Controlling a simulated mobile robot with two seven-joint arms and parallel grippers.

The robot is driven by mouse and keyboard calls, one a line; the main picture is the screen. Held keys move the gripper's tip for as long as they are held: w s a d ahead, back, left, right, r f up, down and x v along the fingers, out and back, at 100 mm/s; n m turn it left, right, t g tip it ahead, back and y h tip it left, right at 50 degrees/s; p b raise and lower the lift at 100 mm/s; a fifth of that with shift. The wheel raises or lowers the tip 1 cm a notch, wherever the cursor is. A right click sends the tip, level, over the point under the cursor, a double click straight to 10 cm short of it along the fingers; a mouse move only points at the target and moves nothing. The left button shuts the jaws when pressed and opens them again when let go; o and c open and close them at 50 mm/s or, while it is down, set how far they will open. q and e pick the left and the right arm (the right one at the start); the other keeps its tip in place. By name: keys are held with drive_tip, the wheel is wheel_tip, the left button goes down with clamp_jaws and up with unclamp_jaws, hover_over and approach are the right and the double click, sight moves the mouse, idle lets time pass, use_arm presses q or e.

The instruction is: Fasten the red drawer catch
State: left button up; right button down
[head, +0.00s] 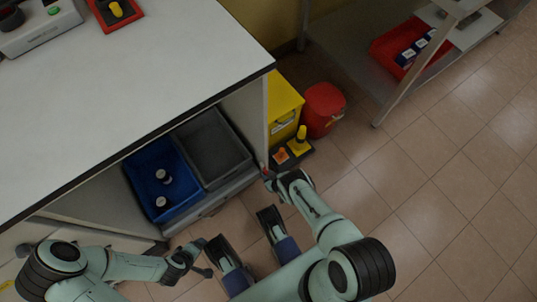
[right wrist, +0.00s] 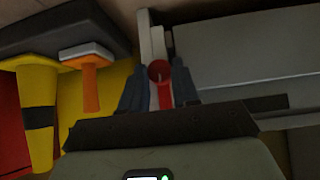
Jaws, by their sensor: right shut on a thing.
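The red drawer catch (right wrist: 164,92) shows in the right wrist view as a round red head with a red strip below it. It sits beside the pale cabinet edge, next to the grey drawer (right wrist: 235,75). My right gripper (right wrist: 159,88) is shut on the catch, with a dark finger on each side. In the head view my right gripper (head: 268,178) is at the right front corner of the drawer, and only a speck of red shows there. My left gripper (head: 207,258) is open and empty, low in front of the cabinet. Whether the catch is latched cannot be told.
A blue bin (head: 143,165) with two dark, white-capped bottles and a grey bin (head: 213,145) sit in the drawer under the white worktop (head: 120,90). A yellow box (head: 284,100) and red container (head: 323,108) stand right of the cabinet.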

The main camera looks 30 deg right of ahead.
drive_tip(key=shift+a+h, duration=0.1)
drive_tip(key=shift+h, duration=0.5)
drive_tip(key=c, duration=0.8)
unclamp_jaws()
drive_tip(key=shift+s, duration=0.1)
